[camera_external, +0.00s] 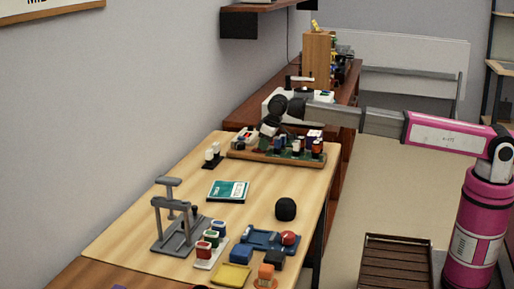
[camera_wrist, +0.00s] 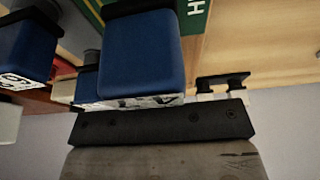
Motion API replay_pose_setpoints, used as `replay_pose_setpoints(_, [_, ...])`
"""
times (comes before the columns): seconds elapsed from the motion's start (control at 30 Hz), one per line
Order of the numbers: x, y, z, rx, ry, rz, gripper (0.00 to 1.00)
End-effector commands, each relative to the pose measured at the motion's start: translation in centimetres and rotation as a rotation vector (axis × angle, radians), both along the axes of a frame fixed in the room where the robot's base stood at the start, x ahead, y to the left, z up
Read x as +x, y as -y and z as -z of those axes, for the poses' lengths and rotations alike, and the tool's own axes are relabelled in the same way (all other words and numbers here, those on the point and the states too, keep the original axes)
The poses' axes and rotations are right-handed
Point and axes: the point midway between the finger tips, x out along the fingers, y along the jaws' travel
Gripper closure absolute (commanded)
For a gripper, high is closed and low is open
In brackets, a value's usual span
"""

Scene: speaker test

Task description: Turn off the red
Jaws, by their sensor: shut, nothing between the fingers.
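My gripper (camera_external: 268,130) is over the back part of the table, at a wooden board (camera_external: 250,156) that carries several small coloured and white pieces. It is shut and empty. In the wrist view, my gripper (camera_wrist: 160,125) fills the bottom, close to a blue block (camera_wrist: 141,55) with a black surround. I cannot tell whether they touch. A second blue block (camera_wrist: 22,50) is at the left. Red shows on an orange-red piece (camera_external: 316,148) on the board's right, on a front piece (camera_external: 204,245) and on a round knob (camera_external: 289,238).
A grey stand (camera_external: 170,215), a teal book (camera_external: 229,190), a black ball-like object (camera_external: 286,209) and a yellow block (camera_external: 232,276) are on the table (camera_external: 130,235). A white wall lies along its left side. A wooden slatted box (camera_external: 396,262) stands on the floor.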

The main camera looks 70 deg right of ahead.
Motion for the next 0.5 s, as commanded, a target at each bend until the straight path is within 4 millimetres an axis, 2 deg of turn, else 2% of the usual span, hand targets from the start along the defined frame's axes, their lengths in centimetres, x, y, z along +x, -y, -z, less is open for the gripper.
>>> replay_pose_setpoints(0.5, [1.4, 0.0, -0.6, 0.0, -0.001, 0.0, 1.0])
